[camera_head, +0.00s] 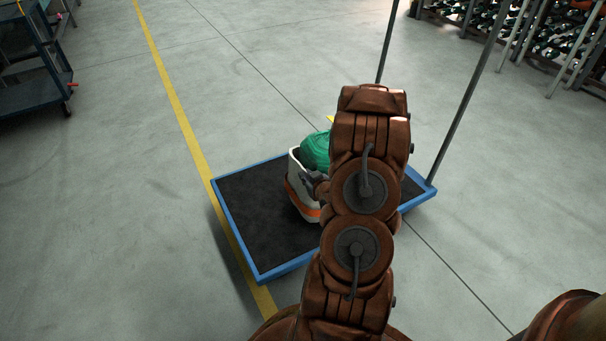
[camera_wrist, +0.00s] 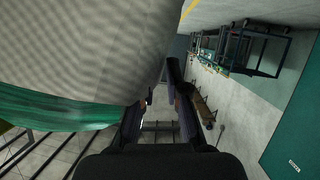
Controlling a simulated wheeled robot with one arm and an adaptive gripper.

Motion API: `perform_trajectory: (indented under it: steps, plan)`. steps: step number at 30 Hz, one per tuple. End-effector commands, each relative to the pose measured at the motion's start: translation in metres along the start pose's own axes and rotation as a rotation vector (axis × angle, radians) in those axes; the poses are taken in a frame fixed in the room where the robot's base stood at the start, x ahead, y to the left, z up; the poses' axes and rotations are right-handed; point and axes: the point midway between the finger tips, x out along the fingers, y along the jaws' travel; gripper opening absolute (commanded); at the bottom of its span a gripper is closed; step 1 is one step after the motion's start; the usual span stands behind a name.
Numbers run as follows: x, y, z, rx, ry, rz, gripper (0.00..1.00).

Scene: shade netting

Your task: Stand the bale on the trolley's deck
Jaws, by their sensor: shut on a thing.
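The bale is a pale grey woven bundle (camera_head: 295,180) with an orange band near its lower end and green netting (camera_head: 316,150) at its top. It is over the trolley's deck, slightly tilted; I cannot tell whether it touches the deck. The deck (camera_head: 255,205) is black with a blue rim. My gripper (camera_head: 309,184) is shut on the bale's side, partly hidden by my arm. In the wrist view the bale's pale side (camera_wrist: 85,50) and green netting (camera_wrist: 45,108) fill the upper left, beside my gripper (camera_wrist: 162,92).
The trolley's grey handle posts (camera_head: 465,100) rise at its right and far side. A blue cart (camera_head: 35,75) stands far left, and racks with many spools (camera_head: 555,35) stand at the back right. A yellow line (camera_head: 170,95) crosses open floor.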

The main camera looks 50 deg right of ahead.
Motion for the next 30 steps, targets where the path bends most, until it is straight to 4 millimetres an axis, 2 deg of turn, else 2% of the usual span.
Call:
perform_trajectory:
  steps: [16, 29, 30]
  plan:
    - [0.060, 0.021, -0.016, -0.005, 0.007, 0.002, 0.00]
    - [0.077, 0.027, -0.020, -0.004, 0.005, 0.001, 0.00]
    - [0.079, 0.026, -0.016, -0.003, 0.004, 0.001, 0.00]
